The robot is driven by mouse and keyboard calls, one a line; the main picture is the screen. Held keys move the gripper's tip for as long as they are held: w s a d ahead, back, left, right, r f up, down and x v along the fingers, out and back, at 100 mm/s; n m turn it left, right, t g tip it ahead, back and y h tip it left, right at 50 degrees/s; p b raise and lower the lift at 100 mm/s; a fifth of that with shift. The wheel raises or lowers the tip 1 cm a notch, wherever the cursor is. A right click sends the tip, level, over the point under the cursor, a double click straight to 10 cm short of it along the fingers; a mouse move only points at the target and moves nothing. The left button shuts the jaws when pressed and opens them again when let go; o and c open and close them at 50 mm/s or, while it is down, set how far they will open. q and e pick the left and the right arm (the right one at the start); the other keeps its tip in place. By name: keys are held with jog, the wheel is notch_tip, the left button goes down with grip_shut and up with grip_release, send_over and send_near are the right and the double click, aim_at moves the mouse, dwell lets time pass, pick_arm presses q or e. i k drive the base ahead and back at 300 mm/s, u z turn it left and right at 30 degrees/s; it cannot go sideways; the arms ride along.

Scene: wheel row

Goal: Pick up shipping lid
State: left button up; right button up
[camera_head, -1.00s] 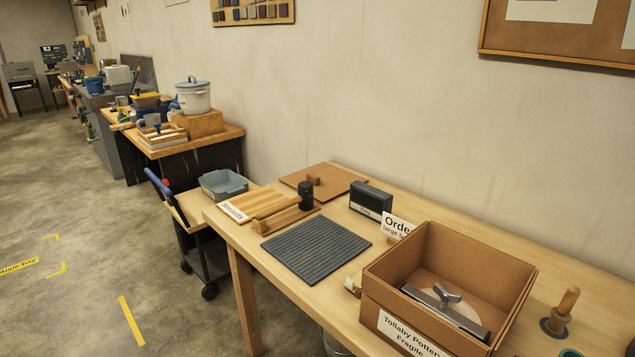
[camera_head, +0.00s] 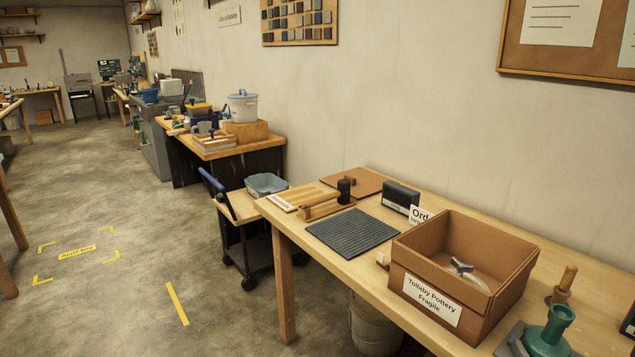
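A flat brown panel with a small block handle (camera_head: 352,181), which looks like the shipping lid, lies on the workbench against the wall. It is partly hidden behind a wooden board and a mallet. An open cardboard box labelled "Tollaby Pottery Fragile" (camera_head: 432,300) stands at the bench's front right. A pale disc with a metal piece (camera_head: 466,268) lies inside it. Neither of my grippers is in view.
The workbench (camera_head: 336,266) also holds a grey ribbed mat (camera_head: 352,232), a mallet (camera_head: 344,190), a dark box (camera_head: 401,198) and a green bottle (camera_head: 550,331). A cart (camera_head: 243,207) stands at its left end. The floor (camera_head: 120,210) on the left is open.

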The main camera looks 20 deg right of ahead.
aim_at(364, 183)
jog(key=u, duration=0.5)
jog(key=i, duration=1.75)
jog(key=z, duration=0.9)
